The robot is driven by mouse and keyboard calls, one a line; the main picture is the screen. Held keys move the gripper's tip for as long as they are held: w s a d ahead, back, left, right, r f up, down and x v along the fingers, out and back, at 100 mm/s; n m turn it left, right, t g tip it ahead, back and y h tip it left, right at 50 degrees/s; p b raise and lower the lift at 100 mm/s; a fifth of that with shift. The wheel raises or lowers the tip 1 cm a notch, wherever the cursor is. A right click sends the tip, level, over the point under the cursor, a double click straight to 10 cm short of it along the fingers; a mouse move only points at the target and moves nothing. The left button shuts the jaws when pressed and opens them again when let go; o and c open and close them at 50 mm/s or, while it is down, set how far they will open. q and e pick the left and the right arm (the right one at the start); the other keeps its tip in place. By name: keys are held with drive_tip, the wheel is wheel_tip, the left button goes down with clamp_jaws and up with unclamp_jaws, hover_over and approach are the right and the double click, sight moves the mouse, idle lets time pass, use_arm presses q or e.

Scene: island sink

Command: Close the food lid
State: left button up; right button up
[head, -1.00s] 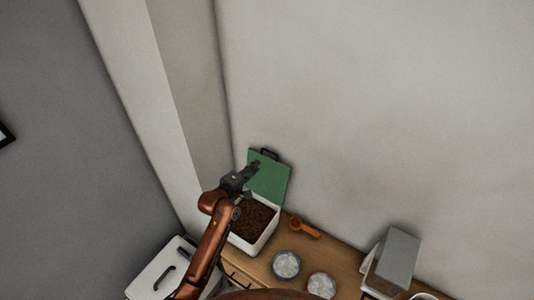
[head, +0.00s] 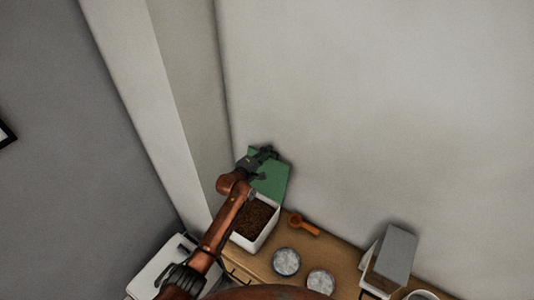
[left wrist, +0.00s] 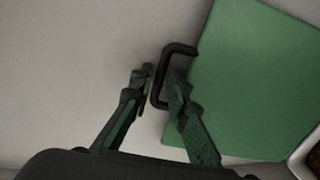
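The food box (head: 262,236) is a white container full of brown pellets on the wooden counter. Its green lid (head: 271,181) stands open, raised against the wall behind the box. My left gripper (head: 268,158) is at the lid's top edge. In the left wrist view my left gripper (left wrist: 160,92) is open, with the lid's black handle (left wrist: 162,76) at its fingertips. One finger overlaps the edge of the green lid (left wrist: 255,80), and the other is on the wall side. Whether the fingers touch the handle cannot be told. My right gripper is not in view.
An orange scoop (head: 303,223) lies right of the box. Two bowls (head: 286,262) (head: 321,281) stand in front of it. A grey block-shaped object (head: 395,255) stands farther right. A white bin (head: 158,265) is at the lower left. The wall is close behind the lid.

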use_arm(q)
drive_tip(key=shift+c, duration=0.3)
drive_tip(key=c, duration=0.3)
clamp_jaws()
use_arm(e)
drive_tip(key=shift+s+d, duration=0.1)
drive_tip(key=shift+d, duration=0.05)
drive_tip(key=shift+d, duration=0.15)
